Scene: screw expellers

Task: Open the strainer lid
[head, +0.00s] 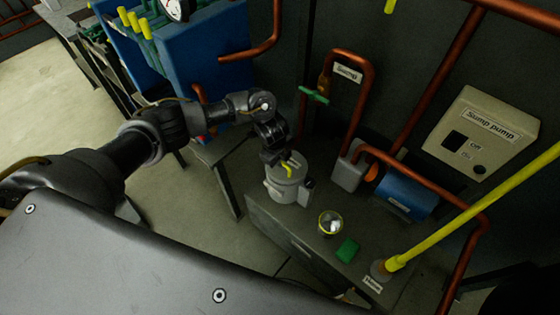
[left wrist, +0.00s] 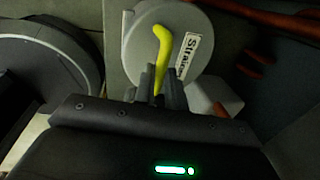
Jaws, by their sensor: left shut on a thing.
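The strainer is a grey cylinder (head: 287,188) standing on the low grey bench, left of the middle of its top. Its round lid (left wrist: 198,28) bears a "Strainer" label and a yellow handle (left wrist: 163,45). The lid appears to sit on the strainer; no gap shows. The yellow handle also shows in the head view (head: 288,168). My left gripper (left wrist: 158,80) is over the lid, its fingers shut on the lower end of the yellow handle. The gripper partly hides the lid in the head view. My right gripper is not in view.
On the bench (head: 262,212) stand a glass cup (head: 330,222) and a green block (head: 347,250). A blue pump (head: 403,193), copper pipes (head: 362,100) and a yellow lever (head: 470,212) stand right of the strainer. A "Sump pump" switch box (head: 482,133) hangs on the wall.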

